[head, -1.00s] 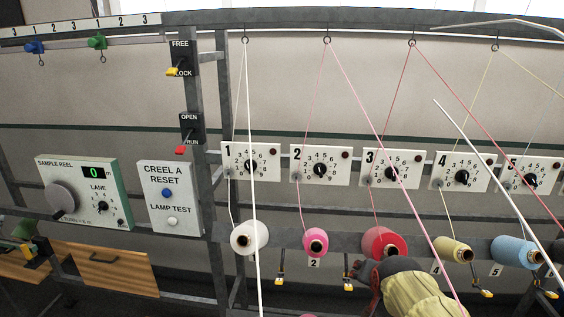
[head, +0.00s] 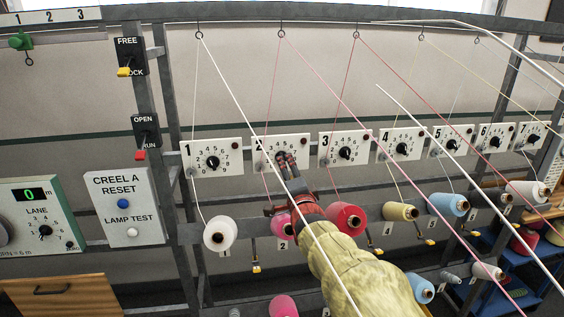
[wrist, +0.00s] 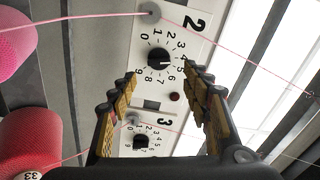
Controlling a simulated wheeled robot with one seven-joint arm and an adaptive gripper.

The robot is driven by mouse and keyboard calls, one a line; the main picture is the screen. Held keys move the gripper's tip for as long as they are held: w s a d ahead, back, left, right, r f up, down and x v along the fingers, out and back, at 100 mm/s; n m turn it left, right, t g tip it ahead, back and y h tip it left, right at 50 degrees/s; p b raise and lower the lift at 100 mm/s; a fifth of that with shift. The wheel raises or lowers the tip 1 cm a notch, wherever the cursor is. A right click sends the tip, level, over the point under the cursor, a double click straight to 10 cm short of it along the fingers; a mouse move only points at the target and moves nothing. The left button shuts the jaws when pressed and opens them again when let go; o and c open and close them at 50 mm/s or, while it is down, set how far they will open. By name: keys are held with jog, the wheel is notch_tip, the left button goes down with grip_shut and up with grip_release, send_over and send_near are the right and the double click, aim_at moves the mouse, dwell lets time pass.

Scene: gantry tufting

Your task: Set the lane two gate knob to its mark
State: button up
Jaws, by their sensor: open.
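The lane two gate plate (wrist: 196,50) is white with a dial of figures 0 to 9 around a black knob (wrist: 158,59). In the wrist view the knob's pale pointer line faces about 4 to 5. I cannot make out a separate target mark. My gripper (wrist: 160,74) is open, its fingers on either side of the view with the knob just past the gap between the tips. I see no contact. In the head view my gripper (head: 286,157) covers most of the lane two dial on its plate (head: 302,143).
The lane three plate (head: 328,158) sits beside it, and the lane one plate (head: 230,165) on the other side. Yarn strands cross in front of the plates. A pink cone (wrist: 12,45) and a red cone (wrist: 30,140) are close by. Creel A reset box (head: 125,215) is at left.

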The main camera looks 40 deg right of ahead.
jog(key=p+x, duration=0.1)
jog(key=x, duration=0.6)
jog(key=shift+w+d, duration=0.1)
jog(key=shift+d, duration=0.05)
jog(key=shift+f, duration=0.1)
jog(key=c, duration=1.1)
